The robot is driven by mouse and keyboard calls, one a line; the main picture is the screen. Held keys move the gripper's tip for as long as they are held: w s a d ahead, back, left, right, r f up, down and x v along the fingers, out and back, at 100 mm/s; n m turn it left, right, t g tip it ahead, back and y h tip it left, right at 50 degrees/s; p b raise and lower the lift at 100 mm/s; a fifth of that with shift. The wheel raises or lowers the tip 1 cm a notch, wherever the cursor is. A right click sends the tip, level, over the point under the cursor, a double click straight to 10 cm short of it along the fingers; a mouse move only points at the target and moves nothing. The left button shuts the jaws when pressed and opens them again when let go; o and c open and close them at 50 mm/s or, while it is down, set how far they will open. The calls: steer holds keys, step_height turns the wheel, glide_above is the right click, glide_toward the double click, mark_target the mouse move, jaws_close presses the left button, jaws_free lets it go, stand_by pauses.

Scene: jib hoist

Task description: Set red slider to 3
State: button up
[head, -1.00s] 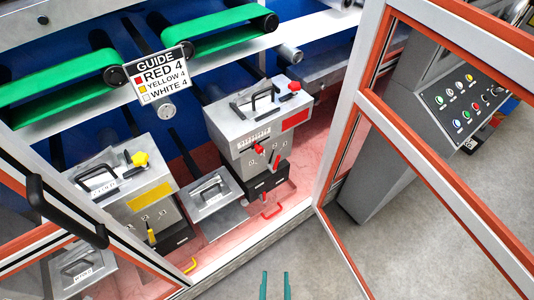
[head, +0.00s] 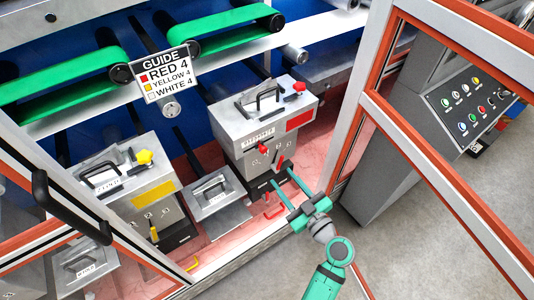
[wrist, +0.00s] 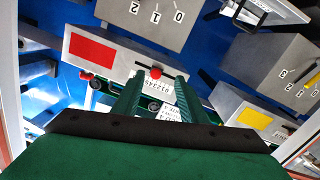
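The red-marked machine (head: 246,132) is a grey box with a red label (head: 300,119) and a number scale on its front. A red slider knob (head: 264,148) shows on that front, with another red lever part just below right. In the wrist view, a red knob (wrist: 156,73) sits beside a white scale strip (wrist: 160,88) reading 0 to 5; I cannot tell which number it marks. My gripper (head: 283,173) is open and empty, in front of the machine's lower right, apart from the slider. In the wrist view, my fingertips (wrist: 157,88) appear either side of the knob.
A guide sign (head: 165,74) reads red 4, yellow 4, white 4. A yellow-marked machine (head: 125,178) and a low grey box (head: 215,190) stand left. The open orange-and-white door frame (head: 405,140) is close right of my arm. A button console (head: 470,105) stands beyond.

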mark_target(265, 152)
steer(key=shift+n+y, duration=0.5)
steer(key=shift+n, duration=0.1)
steer(key=x, duration=0.3)
steer(key=r+x, duration=0.1)
steer(key=x, duration=0.3)
steer(key=r+x, duration=0.1)
steer(key=x, duration=0.2)
steer(key=shift+w, duration=0.5)
steer(key=shift+a, duration=0.1)
steer(key=shift+c, duration=0.6)
